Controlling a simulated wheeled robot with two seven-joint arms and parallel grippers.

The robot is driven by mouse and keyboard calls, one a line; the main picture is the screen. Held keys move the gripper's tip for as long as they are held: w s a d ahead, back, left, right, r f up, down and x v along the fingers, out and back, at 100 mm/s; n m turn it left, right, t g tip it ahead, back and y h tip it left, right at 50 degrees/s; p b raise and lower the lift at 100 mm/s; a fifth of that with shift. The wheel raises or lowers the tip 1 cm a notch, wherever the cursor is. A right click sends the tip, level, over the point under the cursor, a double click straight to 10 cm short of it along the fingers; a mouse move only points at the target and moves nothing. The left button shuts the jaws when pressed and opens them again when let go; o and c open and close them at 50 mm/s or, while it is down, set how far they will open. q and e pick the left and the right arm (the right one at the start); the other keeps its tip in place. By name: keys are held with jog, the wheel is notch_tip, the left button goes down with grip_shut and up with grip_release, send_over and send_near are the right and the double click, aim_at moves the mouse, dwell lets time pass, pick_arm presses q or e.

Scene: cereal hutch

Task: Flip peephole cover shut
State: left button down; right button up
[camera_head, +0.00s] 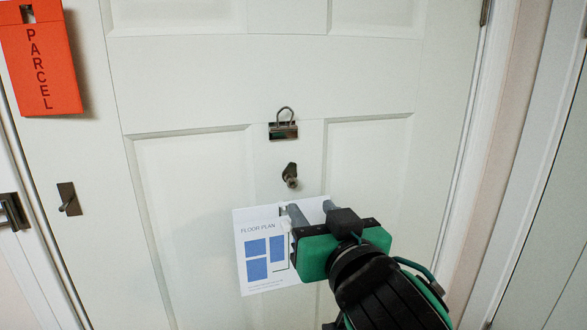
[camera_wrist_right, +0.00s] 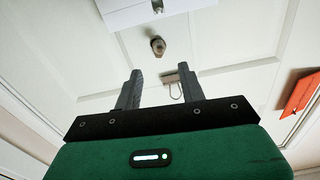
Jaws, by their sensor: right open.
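The peephole (camera_head: 291,182) is a small dark round fitting in the middle of the white door. Its cover (camera_head: 291,169) seems to be the small dark piece just above the round part; it is too small to tell its exact position. The peephole also shows in the right wrist view (camera_wrist_right: 157,46), beyond the fingertips. My right gripper (camera_head: 311,210) is open and empty, just below the peephole and in front of a floor plan sheet. Its two fingers (camera_wrist_right: 158,88) stand apart in the wrist view, touching nothing that I can make out. My left gripper is out of view.
A metal clip with a wire loop (camera_head: 284,131) is on the door above the peephole. The floor plan sheet (camera_head: 256,284) hangs below it. An orange parcel tag (camera_head: 45,70) hangs at upper left, above a dark latch (camera_head: 68,199). The door panels around the peephole are clear.

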aim_at(294, 185)
jog(key=p+x, duration=0.3)
jog(key=x, duration=0.7)
jog(key=shift+p, duration=0.3)
jog(key=shift+w+a, duration=0.1)
jog(key=shift+w, duration=0.3)
